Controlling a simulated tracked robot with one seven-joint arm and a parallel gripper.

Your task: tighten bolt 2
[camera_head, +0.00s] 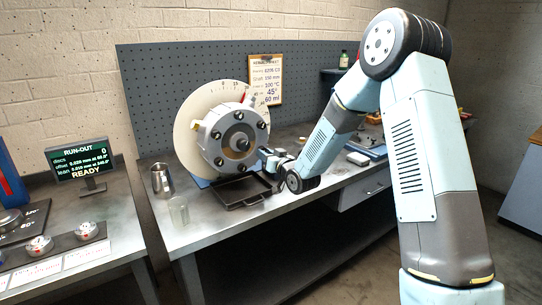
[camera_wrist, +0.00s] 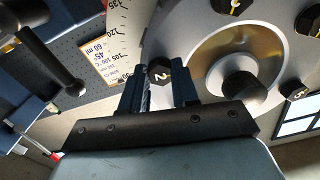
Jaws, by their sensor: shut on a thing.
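The rotor hub (camera_head: 232,140) is a grey metal disc with several dark bolts around a bronze-coloured centre. It is mounted in front of a pale graduated dial (camera_head: 186,125). Bolt 2 (camera_wrist: 159,72) is a dark hex head with a white "2", seen in the wrist view at the hub's edge. My gripper (camera_wrist: 160,82) has one finger on each side of this head and is shut on it. In the head view my gripper (camera_head: 266,154) reaches the hub's right side and hides bolt 2. Bolt 5 (camera_wrist: 298,92) and a dark central knob (camera_wrist: 243,88) show to the right.
A black tray (camera_head: 243,194) lies on the bench below the hub. The run-out display (camera_head: 80,163) reads READY. A clipboard sheet (camera_head: 265,80) hangs on the pegboard behind.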

